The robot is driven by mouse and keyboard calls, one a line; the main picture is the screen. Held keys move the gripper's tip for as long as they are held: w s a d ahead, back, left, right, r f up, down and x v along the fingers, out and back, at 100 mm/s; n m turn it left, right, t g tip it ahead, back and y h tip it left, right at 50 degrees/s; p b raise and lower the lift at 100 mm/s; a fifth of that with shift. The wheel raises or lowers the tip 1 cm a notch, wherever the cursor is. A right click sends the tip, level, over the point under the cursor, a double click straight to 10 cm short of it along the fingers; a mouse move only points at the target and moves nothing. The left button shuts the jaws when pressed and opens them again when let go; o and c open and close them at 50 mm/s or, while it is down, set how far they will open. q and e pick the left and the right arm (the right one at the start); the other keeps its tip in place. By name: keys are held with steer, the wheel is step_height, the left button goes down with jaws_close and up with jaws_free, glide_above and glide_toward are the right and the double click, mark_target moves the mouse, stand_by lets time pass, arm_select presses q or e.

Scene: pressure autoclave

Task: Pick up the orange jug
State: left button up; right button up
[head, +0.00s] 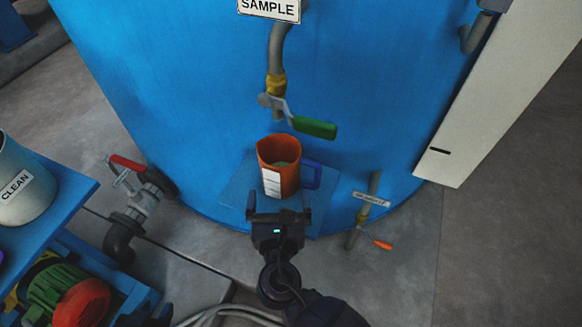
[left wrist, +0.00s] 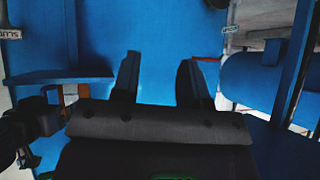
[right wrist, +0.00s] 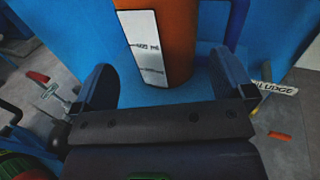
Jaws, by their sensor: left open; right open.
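The orange jug (head: 287,182) stands upright on a small blue shelf (head: 238,190) at the tank, below the sample tap. It has a white marked label, a blue handle on its right and pale contents. My right gripper (head: 279,212) is open and empty just in front of the jug. In the right wrist view (right wrist: 163,72) the jug (right wrist: 180,40) stands ahead, beyond the open fingers, with its handle at the right. My left gripper (left wrist: 158,70) is open and empty, facing the blue tank wall. In the head view I cannot clearly make it out.
The green-handled sample tap (head: 315,127) hangs above the jug. The sludge tap (head: 362,210) with an orange handle is low at the right. A red-handled valve (head: 128,163) is at the left. A container marked CLEAN (head: 22,185) stands on a blue stand (head: 75,185).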

mark_target(281, 151)
steer(key=shift+w+d+r+b, duration=0.1)
steer(key=shift+w+b, duration=0.2)
steer(key=shift+w, duration=1.65)
steer(key=shift+w+d+r+b, duration=0.1)
steer(key=shift+w+b, duration=0.15)
steer(key=shift+w, duration=1.7)
steer(key=c, duration=0.9)
steer(key=shift+r, duration=0.1)
